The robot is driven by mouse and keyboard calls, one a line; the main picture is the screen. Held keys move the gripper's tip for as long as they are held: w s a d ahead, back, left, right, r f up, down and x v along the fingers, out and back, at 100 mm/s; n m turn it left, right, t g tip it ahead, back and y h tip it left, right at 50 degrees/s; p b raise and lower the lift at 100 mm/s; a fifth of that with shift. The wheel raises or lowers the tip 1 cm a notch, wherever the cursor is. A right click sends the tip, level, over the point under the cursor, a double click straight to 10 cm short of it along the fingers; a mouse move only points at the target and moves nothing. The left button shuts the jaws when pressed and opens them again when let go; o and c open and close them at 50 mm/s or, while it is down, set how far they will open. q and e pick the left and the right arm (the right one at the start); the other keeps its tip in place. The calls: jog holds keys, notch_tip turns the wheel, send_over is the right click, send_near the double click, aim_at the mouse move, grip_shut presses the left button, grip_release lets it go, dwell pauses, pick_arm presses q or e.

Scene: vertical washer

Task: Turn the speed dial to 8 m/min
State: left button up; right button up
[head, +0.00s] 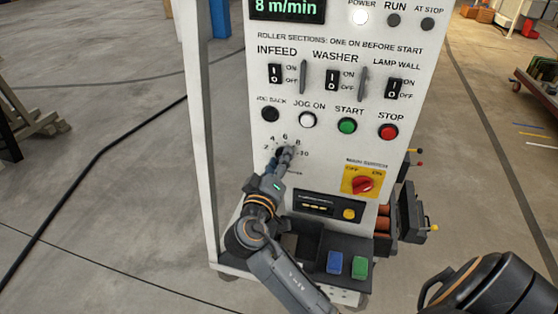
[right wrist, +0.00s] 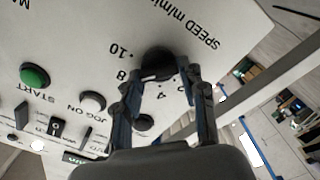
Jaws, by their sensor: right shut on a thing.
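The speed dial (head: 281,152) is a small black knob on the white panel, ringed by a printed scale from 2 to 10. The display (head: 287,9) at the panel's top reads 8 m/min. My right gripper (head: 286,157) is at the dial and partly hides it in the head view. In the right wrist view the dial (right wrist: 157,62) is a dark round knob between the fingertips of my right gripper (right wrist: 163,82), which is shut on it. I cannot make out the dial's pointer mark. My left gripper is not in view.
Above the dial are the black jog back button (head: 270,114), white jog on button (head: 307,120), green start button (head: 347,126) and red stop button (head: 388,132). A red rotary switch (head: 362,185) on a yellow plate is to the right. Blue (head: 335,262) and green (head: 359,267) blocks sit below.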

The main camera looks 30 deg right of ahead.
jog(key=o, duration=1.1)
jog(key=shift+o, duration=0.2)
jog(key=v, duration=1.2)
